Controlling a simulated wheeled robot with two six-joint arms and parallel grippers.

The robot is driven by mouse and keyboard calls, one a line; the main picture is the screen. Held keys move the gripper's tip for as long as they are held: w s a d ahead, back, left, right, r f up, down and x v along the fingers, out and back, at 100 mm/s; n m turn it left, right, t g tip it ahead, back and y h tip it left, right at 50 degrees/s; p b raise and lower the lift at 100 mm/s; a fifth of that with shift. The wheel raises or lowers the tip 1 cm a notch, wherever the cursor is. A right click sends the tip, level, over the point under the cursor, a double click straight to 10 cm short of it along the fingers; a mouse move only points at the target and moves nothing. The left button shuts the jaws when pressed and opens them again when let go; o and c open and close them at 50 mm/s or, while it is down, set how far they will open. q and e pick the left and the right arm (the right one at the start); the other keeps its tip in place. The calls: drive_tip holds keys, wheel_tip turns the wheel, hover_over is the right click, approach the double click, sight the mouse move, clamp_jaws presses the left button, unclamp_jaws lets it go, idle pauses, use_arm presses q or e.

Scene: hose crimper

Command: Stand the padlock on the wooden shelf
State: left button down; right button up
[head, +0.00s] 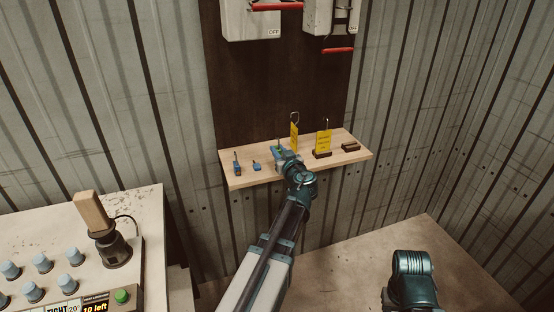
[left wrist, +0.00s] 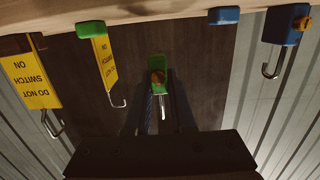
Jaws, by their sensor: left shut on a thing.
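A green padlock (left wrist: 159,62) with an orange-brown dial and a metal shackle is between the two fingers of my left gripper (left wrist: 162,100). The left gripper is shut on it. The left wrist view is upside down, and there the shackle points down the picture, so the padlock looks upright. In the head view my left gripper (head: 284,154) is over the middle of the wooden shelf (head: 332,169) and mostly hides the padlock. I cannot tell whether the padlock touches the shelf. My right gripper is not in view; only part of my right arm shows.
A blue padlock (head: 237,166) and a small blue block (head: 257,166) stand left on the shelf. A dark block (head: 350,146) is at the right end. Switch boxes (head: 250,22) are above.

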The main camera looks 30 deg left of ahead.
use_arm(q)
drive_tip(key=shift+w+a+f, duration=0.1)
drive_tip(key=shift+w+a, duration=0.35)
drive_tip(key=shift+a, duration=0.1)
drive_tip(key=shift+f+b, duration=1.7)
drive_tip(key=shift+b, duration=0.05)
drive_tip(key=shift+f, duration=0.2)
drive_tip(key=c, duration=0.8)
unclamp_jaws()
drive_tip(key=shift+o, duration=0.2)
drive_tip(key=shift+r, duration=0.25)
drive_tip(key=p+v, duration=0.1)
drive_tip(key=v, duration=1.1)
drive_tip(key=shift+d+f, duration=0.1)
